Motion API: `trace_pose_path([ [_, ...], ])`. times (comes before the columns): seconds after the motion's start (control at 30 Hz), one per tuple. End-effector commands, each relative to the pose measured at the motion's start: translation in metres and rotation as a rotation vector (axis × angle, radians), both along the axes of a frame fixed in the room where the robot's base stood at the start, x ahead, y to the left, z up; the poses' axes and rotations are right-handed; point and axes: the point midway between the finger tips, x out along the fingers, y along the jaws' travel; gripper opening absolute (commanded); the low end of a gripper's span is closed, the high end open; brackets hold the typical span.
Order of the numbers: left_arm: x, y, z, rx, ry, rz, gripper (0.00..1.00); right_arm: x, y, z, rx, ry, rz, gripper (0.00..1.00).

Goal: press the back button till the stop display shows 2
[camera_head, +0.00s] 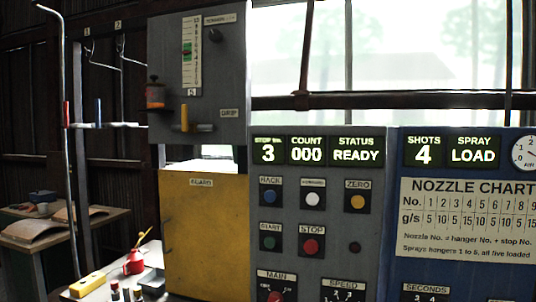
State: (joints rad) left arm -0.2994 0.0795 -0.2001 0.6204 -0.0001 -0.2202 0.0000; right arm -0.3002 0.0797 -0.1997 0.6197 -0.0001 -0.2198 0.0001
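The stop display (268,152) on the grey control panel shows 3. The back button (270,197) is a blue button below it, at the upper left of the button group, with its label blurred. It stands clear, with nothing in front of it. Neither my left gripper nor my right gripper is in view.
Nearby are a white button (312,198), a yellow zero button (358,202), a green start button (270,243) and a red stop button (311,245). Left are a yellow guard (205,240) and a bench with a red oil can (134,263). A blue nozzle-chart panel (410,258) stands right.

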Motion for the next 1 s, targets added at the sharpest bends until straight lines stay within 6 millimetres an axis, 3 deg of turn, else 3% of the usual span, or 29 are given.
trace_pose_path([
  [0.03,-0.0003,0.0,0.0,0.0,0.0,0.0,0.43,0.0003,0.0,0.0,0.0,0.0,0.0,0.0],
  [0.43,-0.0007,0.0001,-0.0001,0.0,0.001,0.0,0.0,0.0007,0.0,0.0001,0.0,-0.001,0.0,0.0],
  [1.0,-0.0011,0.0001,0.0,0.0,0.001,0.0,0.0,0.0009,0.0,0.0001,0.0,-0.001,0.0,0.0],
])
